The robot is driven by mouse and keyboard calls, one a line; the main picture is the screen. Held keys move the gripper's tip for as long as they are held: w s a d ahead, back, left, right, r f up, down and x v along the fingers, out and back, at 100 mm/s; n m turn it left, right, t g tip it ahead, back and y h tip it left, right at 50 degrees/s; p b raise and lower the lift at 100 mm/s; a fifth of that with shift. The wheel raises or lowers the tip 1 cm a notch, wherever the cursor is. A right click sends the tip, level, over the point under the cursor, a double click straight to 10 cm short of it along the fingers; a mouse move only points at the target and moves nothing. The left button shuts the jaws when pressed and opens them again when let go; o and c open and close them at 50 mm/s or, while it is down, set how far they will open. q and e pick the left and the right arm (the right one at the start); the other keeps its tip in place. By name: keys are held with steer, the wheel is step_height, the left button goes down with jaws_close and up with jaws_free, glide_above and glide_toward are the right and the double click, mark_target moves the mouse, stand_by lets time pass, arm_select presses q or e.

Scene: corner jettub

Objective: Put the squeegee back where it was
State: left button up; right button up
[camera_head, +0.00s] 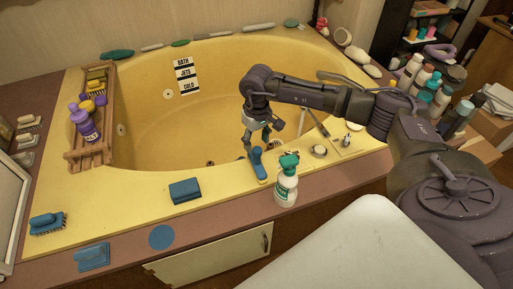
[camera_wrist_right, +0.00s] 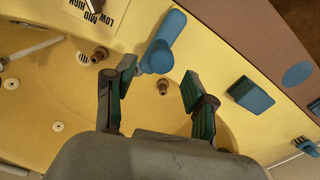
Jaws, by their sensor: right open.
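A blue handled tool (camera_head: 258,165), which I take to be the squeegee, is on the front rim of the yellow tub. It also shows in the right wrist view (camera_wrist_right: 168,35), at the top, beyond the fingertips. I cannot tell whether a finger touches the tool. My left gripper is not in view.
A green-topped spray bottle (camera_head: 286,186) stands close right of the tool. A blue sponge (camera_head: 185,190) lies to its left on the rim. A blue brush (camera_head: 46,222) and a wooden caddy (camera_head: 75,155) are farther left. Several bottles stand at right. The tub basin looks empty.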

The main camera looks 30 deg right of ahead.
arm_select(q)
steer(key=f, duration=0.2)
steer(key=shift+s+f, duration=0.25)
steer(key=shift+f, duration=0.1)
arm_select(e)
step_height(320, 180, up, 7)
steer(key=shift+s, duration=0.1)
